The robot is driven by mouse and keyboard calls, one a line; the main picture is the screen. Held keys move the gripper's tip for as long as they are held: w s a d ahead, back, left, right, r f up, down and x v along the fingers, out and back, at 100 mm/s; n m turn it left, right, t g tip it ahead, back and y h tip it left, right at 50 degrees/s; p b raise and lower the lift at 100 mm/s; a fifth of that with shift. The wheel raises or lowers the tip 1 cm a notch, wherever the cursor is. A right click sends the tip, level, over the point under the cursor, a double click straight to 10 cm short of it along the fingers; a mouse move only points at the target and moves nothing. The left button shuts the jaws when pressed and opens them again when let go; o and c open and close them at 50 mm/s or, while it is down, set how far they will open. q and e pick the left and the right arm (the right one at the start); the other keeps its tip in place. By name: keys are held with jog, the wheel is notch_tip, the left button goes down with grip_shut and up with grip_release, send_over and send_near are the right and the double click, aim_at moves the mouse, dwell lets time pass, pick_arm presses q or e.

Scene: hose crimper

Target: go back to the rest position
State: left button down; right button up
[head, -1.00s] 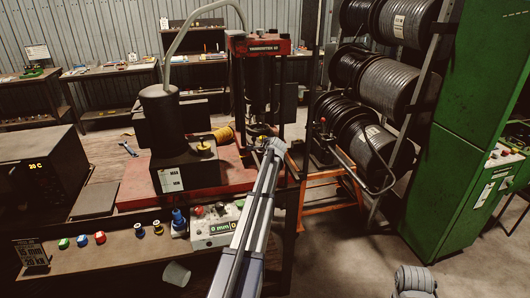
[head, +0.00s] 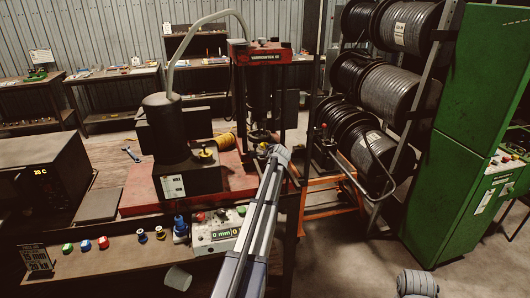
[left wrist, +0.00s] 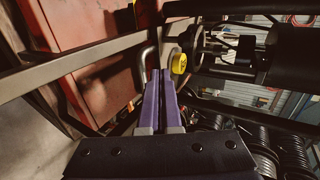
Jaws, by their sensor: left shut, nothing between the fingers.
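My left arm reaches up the middle of the head view, its far end in front of the red-topped crimper press (head: 262,52). In the left wrist view the two purple fingers of my left gripper (left wrist: 161,76) lie together, with nothing between them. A yellow round knob (left wrist: 179,63) shows just beyond and to the right of the fingertips; I cannot tell the gap. In the head view the fingers are too small to make out. A grey piece at the bottom right edge looks like part of my right arm; the right gripper does not show.
A bench (head: 120,262) with coloured knobs and a grey control box (head: 216,237) runs along the front left. A black cylinder unit (head: 165,130) stands left of the press. Hose reels (head: 385,90), an orange frame (head: 326,198) and a green cabinet (head: 470,130) stand right. Floor is open at lower right.

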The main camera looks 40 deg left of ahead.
pick_arm(q)
jog(key=p+v, duration=0.2)
jog(key=v, duration=0.3)
jog(key=shift+s+d+r, duration=0.2)
jog(key=shift+d, duration=0.1)
jog(key=s+d+f+n+g+h+b, duration=0.1)
jog(key=s+d+f, duration=0.4)
jog(key=s+d, duration=0.7)
jog(key=s+d+f+n+g+h+b, duration=0.2)
jog(key=s+d+f+g+h, duration=0.2)
jog(key=s+d, duration=0.8)
jog(key=s+d+f+n+g+h+b, duration=0.1)
jog(key=s+d+f, duration=0.6)
jog(key=d, duration=2)
jog(key=s+g+h+b, duration=0.1)
jog(key=s+g, duration=0.1)
jog(key=s, duration=0.3)
jog(key=shift+f+h, duration=0.15)
jog(key=shift+h, duration=0.15)
jog(key=shift+s+a, duration=0.15)
